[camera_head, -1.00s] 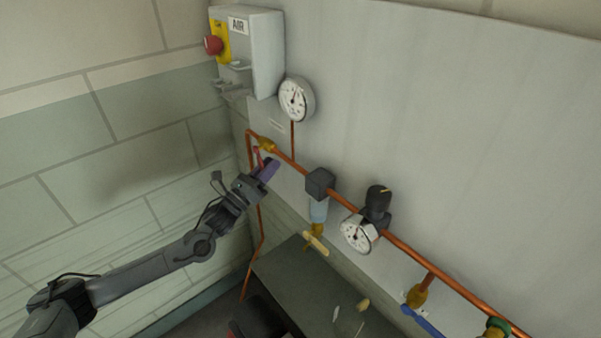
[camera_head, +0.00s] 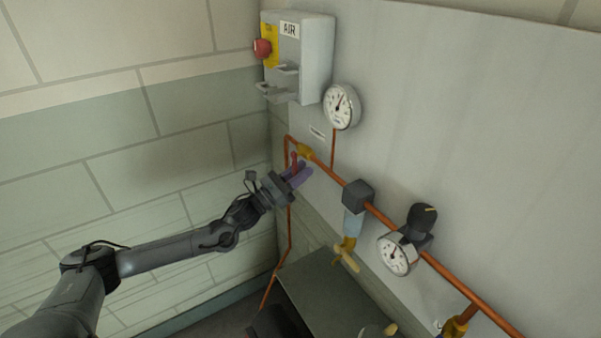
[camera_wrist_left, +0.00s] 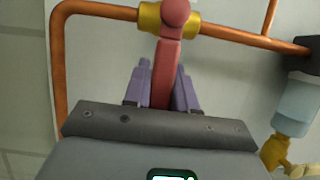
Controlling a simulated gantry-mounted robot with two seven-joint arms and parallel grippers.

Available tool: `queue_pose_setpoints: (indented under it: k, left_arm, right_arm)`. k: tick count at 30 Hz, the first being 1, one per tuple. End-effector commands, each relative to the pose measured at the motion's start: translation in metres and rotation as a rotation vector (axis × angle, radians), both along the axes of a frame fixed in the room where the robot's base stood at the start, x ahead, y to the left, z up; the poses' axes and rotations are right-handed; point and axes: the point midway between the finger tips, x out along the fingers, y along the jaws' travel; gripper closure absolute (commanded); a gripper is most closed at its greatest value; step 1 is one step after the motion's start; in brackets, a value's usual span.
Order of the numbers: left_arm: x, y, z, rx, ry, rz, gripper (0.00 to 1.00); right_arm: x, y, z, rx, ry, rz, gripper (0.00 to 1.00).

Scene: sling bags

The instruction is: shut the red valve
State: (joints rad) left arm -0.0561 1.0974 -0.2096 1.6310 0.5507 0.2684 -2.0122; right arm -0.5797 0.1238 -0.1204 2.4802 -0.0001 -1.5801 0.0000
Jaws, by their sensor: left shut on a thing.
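The red valve has a red lever handle (camera_head: 294,161) on a brass body (camera_head: 305,151), set in the copper pipe near its upper left bend. In the left wrist view the handle (camera_wrist_left: 166,70) points down from the brass body (camera_wrist_left: 150,17), crosswise to the pipe. My left gripper (camera_head: 301,174) is shut on the handle. Its two purple fingers (camera_wrist_left: 164,85) lie on either side of the lever in the left wrist view. The handle's lower end is hidden between the fingers and the gripper body. My right gripper is not in view.
A copper pipe (camera_head: 334,177) runs down to the right along a grey panel (camera_head: 480,130). It carries a filter (camera_head: 354,222), a black-knobbed regulator (camera_head: 421,222) and gauges. An AIR box (camera_head: 315,60) with a red button is above. A dark bench (camera_head: 335,295) stands below.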

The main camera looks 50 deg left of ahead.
Motion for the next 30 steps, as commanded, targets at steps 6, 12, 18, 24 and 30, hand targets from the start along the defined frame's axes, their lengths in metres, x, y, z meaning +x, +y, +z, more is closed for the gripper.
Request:
queue_pose_setpoints:
  k: [6, 12, 18, 24, 30]
  left_arm:
    - [0.0, 0.001, 0.001, 0.003, -0.002, 0.002, 0.59]
    - [0.0, 0.0, 0.0, 0.001, -0.001, 0.002, 0.53]
    - [-0.002, 0.001, -0.001, 0.001, 0.001, 0.001, 0.53]
    - [-0.013, 0.003, -0.006, 0.001, 0.003, 0.002, 0.53]
    - [-0.037, 0.006, -0.016, 0.001, 0.005, 0.001, 0.53]
  right_arm:
    - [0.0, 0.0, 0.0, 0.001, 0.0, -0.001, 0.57]
    - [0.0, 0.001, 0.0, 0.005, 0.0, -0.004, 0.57]
    - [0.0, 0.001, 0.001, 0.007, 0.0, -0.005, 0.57]
    - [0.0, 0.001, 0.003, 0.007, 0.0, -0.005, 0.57]
    - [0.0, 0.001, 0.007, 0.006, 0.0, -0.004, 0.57]
